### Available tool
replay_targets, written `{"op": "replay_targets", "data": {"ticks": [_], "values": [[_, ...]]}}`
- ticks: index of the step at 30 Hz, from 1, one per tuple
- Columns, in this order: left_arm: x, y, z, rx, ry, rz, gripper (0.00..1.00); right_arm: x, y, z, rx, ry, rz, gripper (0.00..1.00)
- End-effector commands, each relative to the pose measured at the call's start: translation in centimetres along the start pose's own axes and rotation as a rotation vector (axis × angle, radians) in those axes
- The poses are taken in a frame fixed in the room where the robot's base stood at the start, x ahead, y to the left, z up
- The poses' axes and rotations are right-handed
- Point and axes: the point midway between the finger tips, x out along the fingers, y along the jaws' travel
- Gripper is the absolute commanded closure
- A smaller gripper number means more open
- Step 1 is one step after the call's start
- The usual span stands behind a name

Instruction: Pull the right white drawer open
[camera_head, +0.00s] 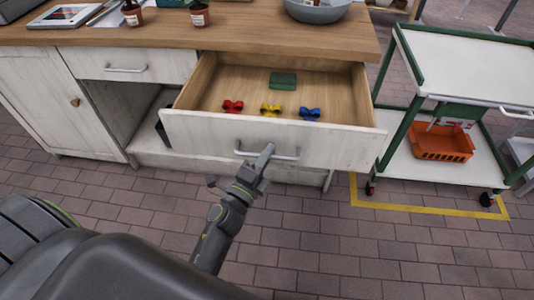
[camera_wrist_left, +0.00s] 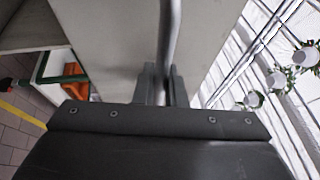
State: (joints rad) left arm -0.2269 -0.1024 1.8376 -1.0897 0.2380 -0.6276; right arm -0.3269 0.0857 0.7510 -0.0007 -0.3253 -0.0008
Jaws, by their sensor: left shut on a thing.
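The right white drawer (camera_head: 345,145) stands well out from the wooden-topped counter, so its inside shows. Red, yellow and blue bow-shaped pieces (camera_head: 270,110) and a green block (camera_head: 283,80) lie in it. My left gripper (camera_head: 262,160) is at the drawer's metal handle (camera_head: 285,156) and is shut on it. In the left wrist view the handle bar (camera_wrist_left: 169,50) runs between the fingers (camera_wrist_left: 163,85), with the white drawer front (camera_wrist_left: 110,40) behind. My right gripper is not in view.
A green-framed white cart (camera_head: 460,70) with an orange basket (camera_head: 441,142) stands at the right. The left drawer (camera_head: 130,65) is shut. The brick floor in front is clear.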

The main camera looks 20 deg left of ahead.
Motion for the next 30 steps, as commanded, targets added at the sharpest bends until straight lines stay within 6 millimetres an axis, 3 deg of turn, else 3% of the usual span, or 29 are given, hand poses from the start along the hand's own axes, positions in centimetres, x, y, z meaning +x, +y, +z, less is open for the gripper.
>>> {"op": "replay_targets", "data": {"ticks": [6,7,12,23,30], "values": [[0.0,0.1,0.0,-0.001,-0.001,0.001,1.00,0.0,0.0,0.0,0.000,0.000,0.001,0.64],[0.0,0.1,0.0,-0.001,-0.001,0.001,0.88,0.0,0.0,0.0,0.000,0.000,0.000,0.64],[0.0,0.0,0.0,-0.001,-0.001,0.001,0.68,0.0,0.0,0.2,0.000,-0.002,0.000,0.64],[-0.5,0.1,0.0,-0.001,-0.001,0.001,0.68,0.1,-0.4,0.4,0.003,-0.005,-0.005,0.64],[-4.0,0.3,0.0,-0.001,-0.003,0.005,0.68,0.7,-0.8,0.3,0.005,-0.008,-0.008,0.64]]}}
